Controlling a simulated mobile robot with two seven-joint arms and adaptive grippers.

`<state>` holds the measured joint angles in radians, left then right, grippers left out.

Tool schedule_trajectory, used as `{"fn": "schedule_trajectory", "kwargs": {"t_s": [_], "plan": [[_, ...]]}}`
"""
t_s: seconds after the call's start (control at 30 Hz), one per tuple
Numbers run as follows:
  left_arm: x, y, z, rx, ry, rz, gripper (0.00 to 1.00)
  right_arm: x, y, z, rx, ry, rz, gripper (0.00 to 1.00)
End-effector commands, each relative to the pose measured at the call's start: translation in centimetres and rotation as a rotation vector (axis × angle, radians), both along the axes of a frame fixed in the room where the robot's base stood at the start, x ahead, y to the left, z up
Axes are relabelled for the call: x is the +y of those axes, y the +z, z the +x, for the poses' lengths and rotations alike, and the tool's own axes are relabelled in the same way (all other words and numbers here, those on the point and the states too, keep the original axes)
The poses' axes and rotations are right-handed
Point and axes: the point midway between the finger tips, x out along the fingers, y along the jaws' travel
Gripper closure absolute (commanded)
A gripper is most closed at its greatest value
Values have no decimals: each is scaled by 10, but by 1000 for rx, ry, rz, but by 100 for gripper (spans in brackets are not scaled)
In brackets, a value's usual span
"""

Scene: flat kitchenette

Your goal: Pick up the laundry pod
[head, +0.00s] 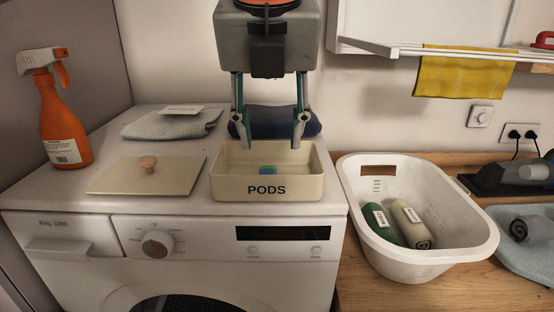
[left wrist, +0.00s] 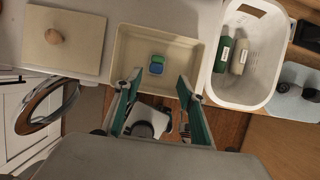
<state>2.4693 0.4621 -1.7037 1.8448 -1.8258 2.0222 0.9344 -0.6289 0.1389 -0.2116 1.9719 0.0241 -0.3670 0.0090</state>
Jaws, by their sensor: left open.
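The laundry pod (head: 268,170), green and blue, lies on the floor of the beige box marked PODS (head: 308,187) on the washing machine. The pod also shows in the left wrist view (left wrist: 156,65), inside the box (left wrist: 192,46). My left gripper (head: 270,141) points down above the box, its fingers spread wide and empty. In the head view the pod shows below the gap between the fingertips, apart from them. In the left wrist view the fingers (left wrist: 156,82) reach toward the box's near edge. My right gripper is not in view.
The box's lid (head: 120,178) with a round knob lies left of the box. A dark blue rolled item (head: 258,122) lies behind the box. A white basket (head: 464,233) with rolled towels is close on the right.

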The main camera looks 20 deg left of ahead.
Motion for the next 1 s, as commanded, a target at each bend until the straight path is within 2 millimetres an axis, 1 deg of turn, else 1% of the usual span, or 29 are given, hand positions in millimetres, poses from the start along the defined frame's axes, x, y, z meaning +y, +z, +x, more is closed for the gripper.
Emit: {"fn": "schedule_trajectory", "kwargs": {"t_s": [0.07,0.23,0.37,0.47,0.7,0.8,0.97,1.0], "plan": [[1,-3,1,0,2,1,60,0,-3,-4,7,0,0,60],[3,-20,7,2,2,1,60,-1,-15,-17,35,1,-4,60],[5,-28,10,0,0,1,60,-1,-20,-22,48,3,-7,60],[7,-36,13,1,1,0,60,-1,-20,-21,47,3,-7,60],[13,-68,23,2,-1,1,60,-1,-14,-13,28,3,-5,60],[13,-73,26,1,1,-1,60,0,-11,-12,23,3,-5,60],[13,-73,26,0,1,0,60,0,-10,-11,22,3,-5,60],[13,-73,26,0,1,0,65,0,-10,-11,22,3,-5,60]]}}
